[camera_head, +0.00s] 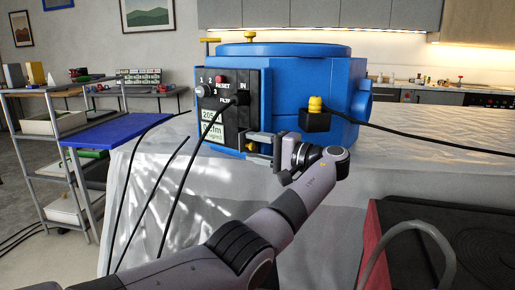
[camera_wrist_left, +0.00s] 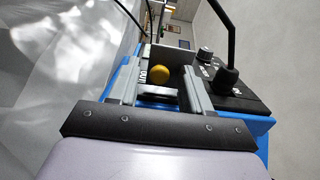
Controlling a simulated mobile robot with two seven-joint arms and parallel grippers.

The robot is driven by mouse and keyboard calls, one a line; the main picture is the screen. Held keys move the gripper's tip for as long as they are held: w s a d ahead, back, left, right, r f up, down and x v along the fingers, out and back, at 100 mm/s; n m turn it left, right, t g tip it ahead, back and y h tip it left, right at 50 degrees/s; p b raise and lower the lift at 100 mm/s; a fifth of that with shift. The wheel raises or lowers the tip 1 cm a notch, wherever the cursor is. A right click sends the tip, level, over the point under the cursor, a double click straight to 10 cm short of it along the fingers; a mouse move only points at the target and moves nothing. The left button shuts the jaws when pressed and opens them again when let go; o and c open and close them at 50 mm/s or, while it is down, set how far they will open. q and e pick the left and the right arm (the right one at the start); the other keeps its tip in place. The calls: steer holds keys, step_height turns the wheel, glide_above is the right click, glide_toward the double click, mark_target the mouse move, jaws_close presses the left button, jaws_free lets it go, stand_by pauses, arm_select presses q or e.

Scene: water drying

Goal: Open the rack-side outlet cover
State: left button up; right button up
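The blue machine (camera_head: 300,85) stands on the covered table, with a black control panel (camera_head: 222,100) on its front left. My left gripper (camera_head: 262,148) is at the lower right edge of this panel. In the left wrist view its two fingers (camera_wrist_left: 158,88) are apart. A round yellow knob (camera_wrist_left: 160,74) and a short black bar (camera_wrist_left: 158,93) show between them, by the blue body. I cannot tell whether the fingers touch the bar. The outlet cover cannot be made out clearly; the gripper hides part of that area. My right gripper is not in view.
A black cable runs right from a yellow plug (camera_head: 315,105) on the machine. More cables hang from the panel side. A metal shelf rack (camera_head: 85,190) with a blue board (camera_head: 115,132) stands at left. A red-sided black unit (camera_head: 450,240) with a grey hose is at lower right.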

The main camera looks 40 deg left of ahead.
arm_select(q)
steer(key=w+d+b, duration=0.1)
steer(key=d, duration=0.6)
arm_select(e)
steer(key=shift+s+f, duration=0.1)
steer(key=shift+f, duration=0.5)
arm_select(q)
steer(key=shift+f, duration=0.1)
steer(key=shift+c, duration=0.2)
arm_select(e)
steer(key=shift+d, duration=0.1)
